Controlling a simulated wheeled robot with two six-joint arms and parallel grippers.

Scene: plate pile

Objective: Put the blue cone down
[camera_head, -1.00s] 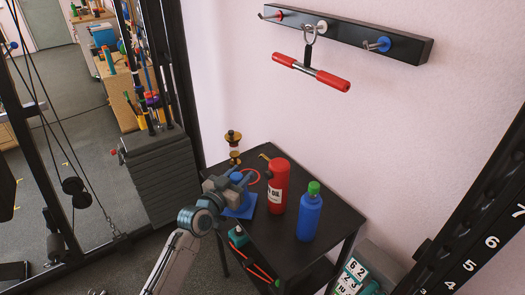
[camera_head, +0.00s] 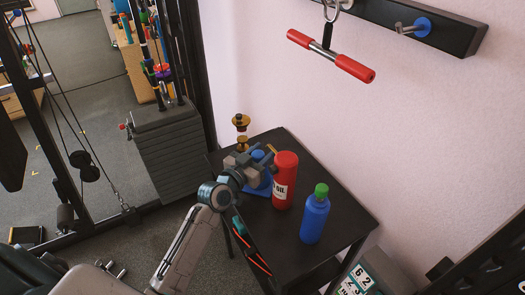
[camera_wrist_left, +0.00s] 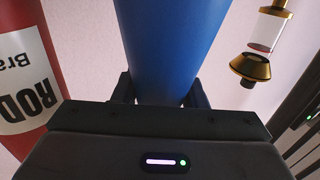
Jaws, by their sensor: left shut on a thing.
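The blue cone (camera_head: 264,188) has a flat square base and shows at the back left of the black table (camera_head: 345,212) in the head view. My left gripper (camera_head: 256,160) is shut on its upper part, and my arm comes in from the left. The gripper partly hides the cone. In the left wrist view the cone's blue side (camera_wrist_left: 168,45) stands between the two fingers. The base is low over or on the tabletop; I cannot tell whether it touches. My right gripper is not in view.
A red oil bottle (camera_head: 285,185) stands close to the cone's right. A blue bottle with a green cap (camera_head: 315,218) stands nearer the front. A gold and glass item (camera_head: 241,132) is behind the gripper. The table's right part (camera_head: 352,210) is clear.

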